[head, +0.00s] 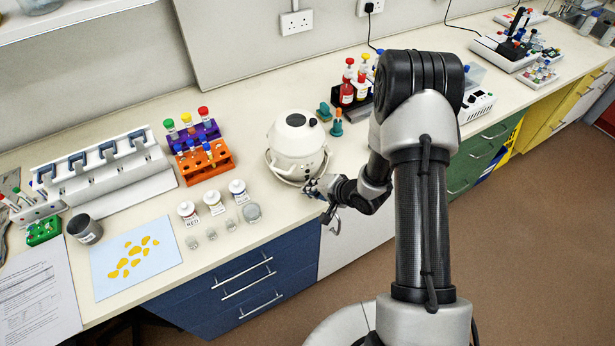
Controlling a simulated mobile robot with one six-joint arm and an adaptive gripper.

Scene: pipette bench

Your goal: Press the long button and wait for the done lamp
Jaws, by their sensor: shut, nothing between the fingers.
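A white rounded machine (298,142) with a dark round window in its lid stands on the bench near the middle of the head view. My gripper (312,187) is shut and empty, low at the machine's front right side. Its fingertips are close to the machine's base, and I cannot tell whether they touch it. I cannot make out the long button or the done lamp; the gripper covers part of the machine's lower front.
Labelled bottles (213,203) and small clear dishes stand front left of the machine. An orange tube rack (205,166) stands left. Teal-based items (336,122) and a black rack (347,103) of red bottles stand right. A blue sheet (107,273) lies at the front left.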

